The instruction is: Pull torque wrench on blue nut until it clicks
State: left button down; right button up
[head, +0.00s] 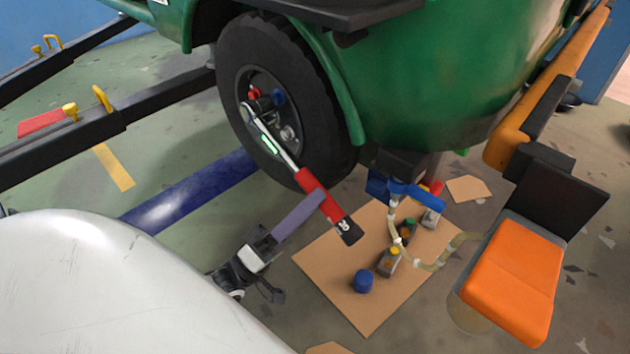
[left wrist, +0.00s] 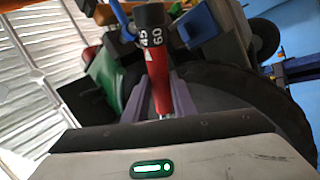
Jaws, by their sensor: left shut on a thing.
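The torque wrench (head: 318,190) has a silver shaft, a red grip and a black end with white marks. It slants from the wheel (head: 318,72) hub down to the right. The blue nut (head: 279,97) shows on the hub, right of the wrench head (head: 247,108); I cannot tell which nut the head sits on. My left gripper (head: 318,197), with purple fingers, is shut on the red grip. In the left wrist view the fingers (left wrist: 162,98) lie on both sides of the wrench handle (left wrist: 153,45). My right gripper is not in view.
A red nut (head: 254,93) sits left of the blue one. A cardboard sheet (head: 330,270) with small bottles and a blue cap (head: 363,281) lies below the wrench. A blue beam (head: 190,190) is at the left, an orange seat (head: 515,275) at the right. The green body (head: 440,70) overhangs the wheel.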

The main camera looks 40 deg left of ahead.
pick_arm(q)
jog(key=shift+s+r, duration=0.15)
jog(key=shift+s, duration=0.5)
jog(key=shift+s+a+p, duration=0.1)
jog(key=shift+s+p, duration=0.2)
jog(key=shift+p, duration=0.05)
jog(key=shift+s, duration=0.1)
jog(key=s+p, duration=0.2)
jog(key=s, duration=0.5)
jog(key=shift+a, duration=0.25)
dwell(0.5)
